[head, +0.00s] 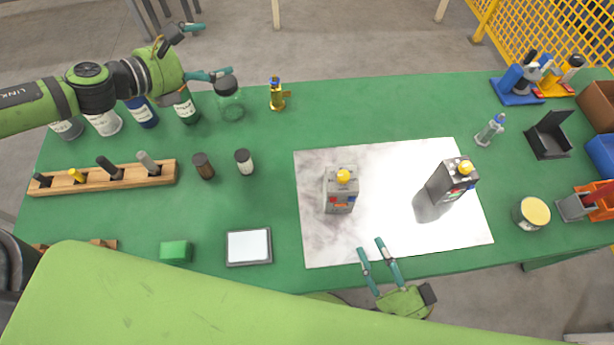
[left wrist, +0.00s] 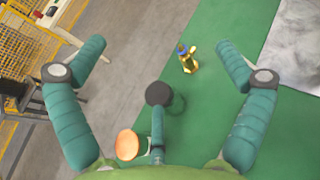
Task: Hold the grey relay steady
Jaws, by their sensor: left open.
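A light grey relay block (head: 340,190) with a yellow top stands upright on the left part of the white marbled sheet (head: 390,235). A darker grey block (head: 448,183), also yellow-topped, stands on the right part of that sheet. My right gripper (head: 371,246) is below the light grey block in the head view, fingers apart and empty. My left gripper (head: 212,50) is over the far left table edge, well away from both blocks. Its two teal fingers are spread wide with nothing between them in the left wrist view (left wrist: 162,45).
A dark-lidded jar (head: 230,104) and a brass piece (head: 277,96) stand near my left gripper. Bottles, a wooden rack (head: 100,180) and a green block (head: 176,252) are at left. A round tin (head: 531,213) and a black holder (head: 549,140) stand at right.

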